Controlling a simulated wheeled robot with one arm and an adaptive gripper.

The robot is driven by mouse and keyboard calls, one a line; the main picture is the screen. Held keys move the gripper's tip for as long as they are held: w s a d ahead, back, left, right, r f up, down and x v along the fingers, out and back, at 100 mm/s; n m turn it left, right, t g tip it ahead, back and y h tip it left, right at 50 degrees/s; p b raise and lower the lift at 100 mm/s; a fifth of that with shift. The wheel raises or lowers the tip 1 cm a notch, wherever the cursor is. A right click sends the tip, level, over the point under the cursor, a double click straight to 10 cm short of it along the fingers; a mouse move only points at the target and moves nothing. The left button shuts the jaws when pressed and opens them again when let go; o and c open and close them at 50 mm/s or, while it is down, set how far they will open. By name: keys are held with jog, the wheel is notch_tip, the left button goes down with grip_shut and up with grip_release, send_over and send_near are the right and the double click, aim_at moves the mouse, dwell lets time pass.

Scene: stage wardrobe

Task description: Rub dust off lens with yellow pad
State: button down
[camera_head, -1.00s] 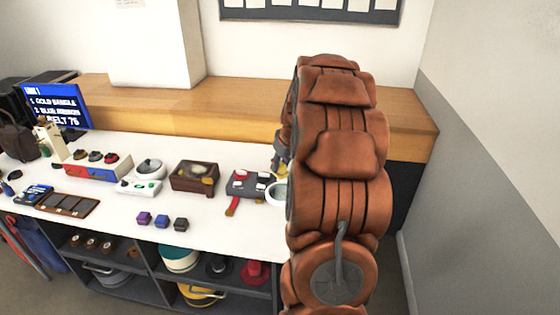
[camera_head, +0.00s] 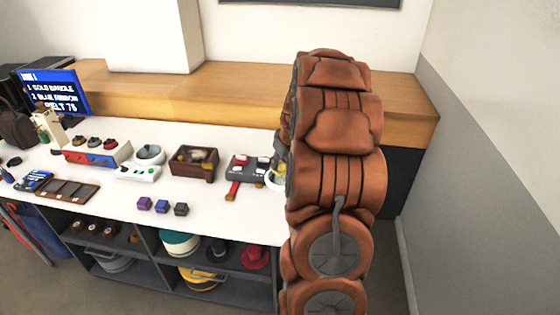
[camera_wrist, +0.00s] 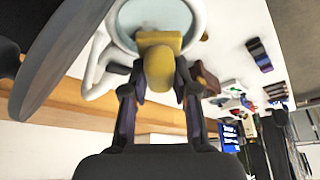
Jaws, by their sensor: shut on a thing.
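My gripper (camera_wrist: 158,88) is shut on the yellow pad (camera_wrist: 158,68), a knobbed block held between its two fingers. In the wrist view the pad is at the lens (camera_wrist: 124,15), a pale round disc in a thick white rim. The pad overlaps the disc's lower edge and looks close to or touching it. A whitish area shows on the disc; I cannot tell if it is dust or glare. In the head view my arm hides most of the gripper and part of the lens (camera_head: 272,184).
The white table (camera_head: 235,217) holds a dark box (camera_head: 194,165), a grey device with a red handle (camera_head: 245,170), and small purple and dark blocks (camera_head: 162,206) left of the lens. A wooden ledge (camera_head: 235,100) runs behind. A grey wall stands right.

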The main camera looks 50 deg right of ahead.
aim_at(287, 169)
jog(key=shift+f+b, duration=0.75)
jog(key=shift+f, duration=0.25)
dwell(0.6)
jog(key=shift+s+d, duration=0.1)
jog(key=shift+s+d+b, duration=0.65)
jog(key=shift+s+b, duration=0.2)
jog(key=shift+s+d+r+b, duration=0.1)
jog(key=shift+s+d+b, duration=0.25)
jog(key=shift+s+b, duration=0.1)
jog(key=c, duration=1.9)
grip_release()
jog(key=shift+d+r+b, duration=0.1)
jog(key=shift+b, duration=0.25)
jog(key=shift+w+a+r, duration=0.2)
jog(key=shift+a, duration=0.05)
